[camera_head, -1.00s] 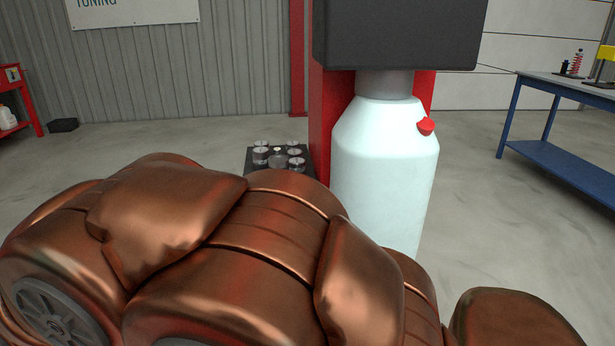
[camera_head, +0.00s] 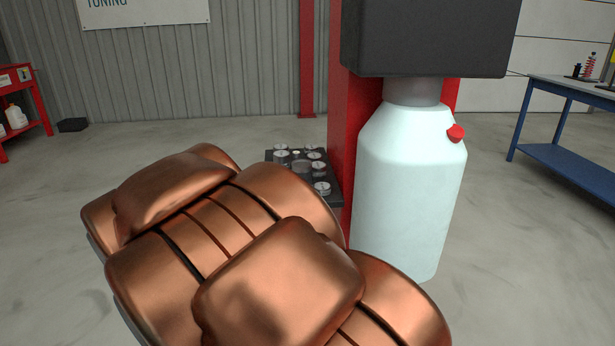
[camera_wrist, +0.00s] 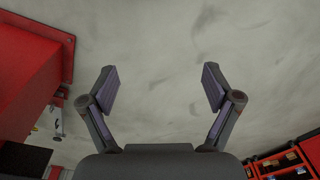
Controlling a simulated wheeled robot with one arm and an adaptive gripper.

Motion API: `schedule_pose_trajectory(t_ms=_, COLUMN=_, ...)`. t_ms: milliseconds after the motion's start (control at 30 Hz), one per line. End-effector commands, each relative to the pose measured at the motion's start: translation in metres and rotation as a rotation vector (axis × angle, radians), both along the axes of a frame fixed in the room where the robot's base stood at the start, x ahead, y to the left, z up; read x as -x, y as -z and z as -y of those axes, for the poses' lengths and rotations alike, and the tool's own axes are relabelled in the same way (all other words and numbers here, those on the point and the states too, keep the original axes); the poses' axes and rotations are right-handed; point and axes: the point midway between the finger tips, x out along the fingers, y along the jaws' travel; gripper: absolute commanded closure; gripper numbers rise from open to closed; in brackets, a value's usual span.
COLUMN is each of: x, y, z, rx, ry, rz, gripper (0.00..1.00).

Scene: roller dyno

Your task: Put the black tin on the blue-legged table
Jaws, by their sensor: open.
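I cannot pick out the black tin for certain in either view. The blue-legged table (camera_head: 562,158) stands at the right edge of the head view, partly cut off, with a grey top and a blue lower shelf. Small items, one with a red spring, stand on its top. My gripper (camera_wrist: 160,84) shows in the wrist view, open and empty, with bare floor beyond its fingers. It is not seen in the head view, so its place relative to the table cannot be told.
A pale cylinder with a red knob (camera_head: 411,190) stands by a red post, under a dark box (camera_head: 425,38). A black tray (camera_head: 332,192) holds several round metal pieces. A red shelf (camera_head: 27,112) and a black box (camera_head: 72,125) are at left.

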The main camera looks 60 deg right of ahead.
Motion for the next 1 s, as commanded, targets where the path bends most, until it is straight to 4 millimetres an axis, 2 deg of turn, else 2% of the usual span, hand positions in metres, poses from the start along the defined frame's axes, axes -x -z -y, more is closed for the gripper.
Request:
schedule_pose_trajectory(t_ms=100, x=-0.054, y=0.002, z=0.049, rx=0.077, ry=0.166, rz=0.139, gripper=0.09)
schedule_pose_trajectory(t_ms=200, x=-0.092, y=0.001, z=0.099, rx=0.163, ry=0.298, rz=0.260, gripper=0.09)
schedule_pose_trajectory(t_ms=300, x=-0.120, y=-0.004, z=0.155, rx=0.267, ry=0.417, rz=0.374, gripper=0.09)
schedule_pose_trajectory(t_ms=433, x=-0.142, y=-0.018, z=0.232, rx=0.431, ry=0.553, rz=0.518, gripper=0.09)
schedule_pose_trajectory(t_ms=567, x=-0.147, y=-0.039, z=0.307, rx=0.612, ry=0.665, rz=0.647, gripper=0.09)
schedule_pose_trajectory(t_ms=600, x=-0.145, y=-0.047, z=0.329, rx=0.675, ry=0.693, rz=0.689, gripper=0.09)
schedule_pose_trajectory(t_ms=700, x=-0.137, y=-0.068, z=0.377, rx=0.829, ry=0.749, rz=0.780, gripper=0.09)
schedule_pose_trajectory(t_ms=833, x=-0.122, y=-0.095, z=0.422, rx=1.007, ry=0.790, rz=0.876, gripper=0.09)
schedule_pose_trajectory(t_ms=1000, x=-0.105, y=-0.120, z=0.451, rx=1.164, ry=0.807, rz=0.956, gripper=0.09)
